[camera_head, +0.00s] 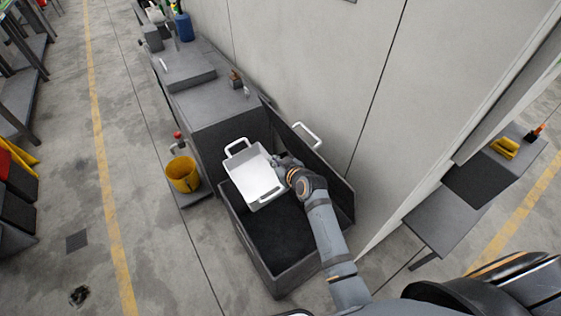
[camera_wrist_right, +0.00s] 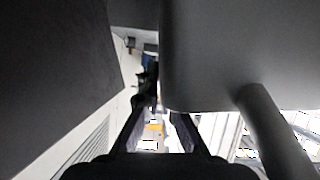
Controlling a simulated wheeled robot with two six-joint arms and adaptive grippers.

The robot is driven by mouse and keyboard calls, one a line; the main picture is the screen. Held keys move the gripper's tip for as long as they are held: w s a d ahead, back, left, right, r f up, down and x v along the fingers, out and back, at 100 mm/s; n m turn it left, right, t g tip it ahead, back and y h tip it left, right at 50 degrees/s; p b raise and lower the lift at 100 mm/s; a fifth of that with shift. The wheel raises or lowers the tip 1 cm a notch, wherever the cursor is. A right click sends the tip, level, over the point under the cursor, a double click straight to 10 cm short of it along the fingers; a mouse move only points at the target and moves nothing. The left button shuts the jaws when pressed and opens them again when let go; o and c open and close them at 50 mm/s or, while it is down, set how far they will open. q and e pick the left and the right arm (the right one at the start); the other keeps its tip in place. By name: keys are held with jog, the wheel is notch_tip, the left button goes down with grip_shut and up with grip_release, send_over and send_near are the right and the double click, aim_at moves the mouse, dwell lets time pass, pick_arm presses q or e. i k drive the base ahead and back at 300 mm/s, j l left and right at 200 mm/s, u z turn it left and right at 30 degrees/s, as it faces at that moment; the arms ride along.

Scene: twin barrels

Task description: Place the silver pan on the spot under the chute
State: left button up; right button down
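The silver pan (camera_head: 259,171) is a pale rectangular tray with a handle at each end. In the head view it is over the far left part of a dark open box (camera_head: 247,243), with no clear support under it. My right gripper (camera_head: 284,162) is at the pan's right side edge. In the right wrist view the pan's wall (camera_wrist_right: 225,55) comes down close in front of my right gripper (camera_wrist_right: 162,112), and its fingers look closed about the pan's edge, partly hidden by it. My left gripper is out of view. I cannot make out the chute or the spot.
A grey bench (camera_head: 222,103) runs along the wall behind the box. A yellow bucket (camera_head: 184,174) stands left of the box. A low grey table (camera_head: 447,222) is at the right.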

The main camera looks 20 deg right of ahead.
aim_at(452, 208)
jog(key=l, duration=0.2)
jog(key=k+l+z, duration=0.1)
jog(key=k+l, duration=0.95)
jog(key=l+z, duration=0.25)
jog(key=l, duration=0.8)
